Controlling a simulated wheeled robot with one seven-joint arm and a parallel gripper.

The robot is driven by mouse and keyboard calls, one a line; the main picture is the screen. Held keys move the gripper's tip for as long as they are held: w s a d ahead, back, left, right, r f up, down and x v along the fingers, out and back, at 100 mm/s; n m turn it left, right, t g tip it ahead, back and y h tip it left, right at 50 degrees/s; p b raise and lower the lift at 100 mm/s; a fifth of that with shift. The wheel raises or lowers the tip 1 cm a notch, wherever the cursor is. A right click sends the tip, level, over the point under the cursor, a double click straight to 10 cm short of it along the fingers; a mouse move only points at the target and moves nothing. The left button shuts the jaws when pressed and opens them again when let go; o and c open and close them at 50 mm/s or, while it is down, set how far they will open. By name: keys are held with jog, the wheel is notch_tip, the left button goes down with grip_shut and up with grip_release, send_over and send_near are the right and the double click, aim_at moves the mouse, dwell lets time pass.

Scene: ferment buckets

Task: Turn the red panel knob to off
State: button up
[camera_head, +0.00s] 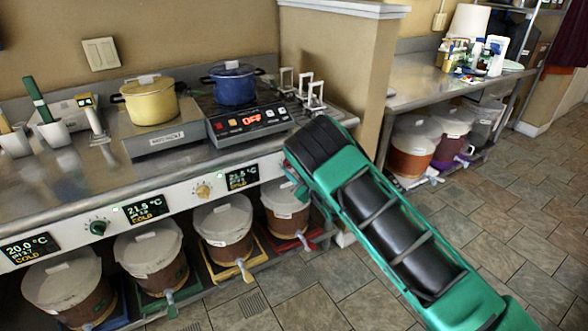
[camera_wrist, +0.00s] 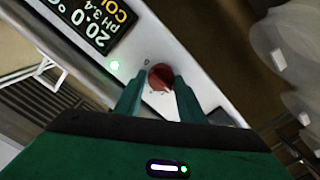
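The red panel knob (camera_wrist: 160,77) shows in the wrist view on a pale panel, with a small pointer mark on it. My gripper (camera_wrist: 161,80) faces it, with one green finger on each side and the knob between the tips. The fingers stand apart, and a narrow gap seems to show beside the knob. In the head view the red knob is hidden behind my gripper (camera_head: 293,178), at the right end of the panel. A display (camera_wrist: 92,20) by the knob reads 20.0 °C, pH 3.4 and COLD; a green light (camera_wrist: 115,65) glows beside it.
The panel also carries a green knob (camera_head: 98,228) and a yellow knob (camera_head: 203,190). Lidded buckets (camera_head: 222,224) stand below on coloured trays. A yellow pot (camera_head: 150,102) and a blue pot (camera_head: 235,86) stand on the counter above. The tiled floor at right is clear.

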jog(key=shift+o, duration=1.3)
jog(key=shift+w+d, duration=0.15)
jog(key=v, duration=1)
jog(key=shift+s+d, duration=0.2)
jog(key=shift+s, duration=0.2)
jog(key=shift+w+d, duration=0.1)
